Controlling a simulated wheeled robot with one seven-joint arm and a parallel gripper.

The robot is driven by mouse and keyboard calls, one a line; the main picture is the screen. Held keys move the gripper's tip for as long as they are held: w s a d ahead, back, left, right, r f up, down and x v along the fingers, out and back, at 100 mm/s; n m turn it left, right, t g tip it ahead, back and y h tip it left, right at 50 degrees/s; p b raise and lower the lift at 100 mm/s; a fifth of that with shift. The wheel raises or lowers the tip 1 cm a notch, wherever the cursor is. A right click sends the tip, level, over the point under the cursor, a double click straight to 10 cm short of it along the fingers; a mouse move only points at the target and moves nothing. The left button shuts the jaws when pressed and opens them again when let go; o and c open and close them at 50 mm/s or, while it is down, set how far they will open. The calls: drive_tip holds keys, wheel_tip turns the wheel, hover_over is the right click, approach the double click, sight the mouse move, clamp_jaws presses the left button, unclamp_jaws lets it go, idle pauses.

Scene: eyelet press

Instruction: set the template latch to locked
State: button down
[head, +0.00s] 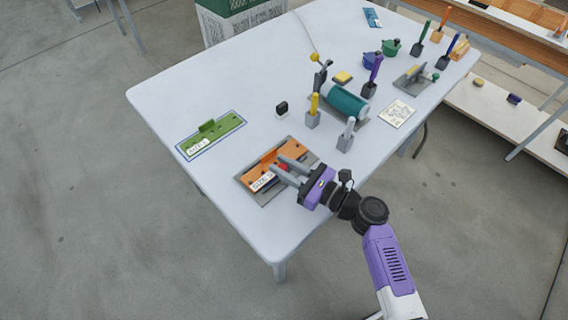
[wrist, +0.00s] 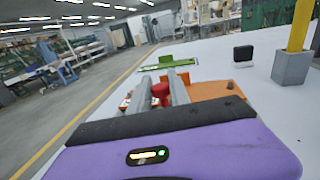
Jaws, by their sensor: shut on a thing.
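An orange template (head: 262,172) with a white label sits on a grey base plate (head: 244,183) near the front edge of the table; its orange surface also shows in the wrist view (wrist: 210,90). A red latch knob (head: 282,168) stands on it. My gripper (head: 278,168) reaches over the template from the right. In the wrist view, my gripper (wrist: 168,82) has its two grey fingers closed around the red latch knob (wrist: 160,91). The fingers hide part of the knob, and I cannot read the latch's setting.
A green template (head: 210,134) lies to the left in a marked outline. A small black block (head: 282,108) stands behind.

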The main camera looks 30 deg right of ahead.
drive_tip(key=shift+a+n+g+y, duration=0.1)
drive_tip(key=shift+n+g+y, duration=0.2)
drive_tip(key=shift+n+y, duration=0.15)
drive_tip(key=c, duration=1.2)
unclamp_jaws()
drive_tip(key=v, duration=0.7)
drive_tip(key=shift+s+d+b, duration=0.25)
drive_tip(key=shift+s+b, duration=0.1)
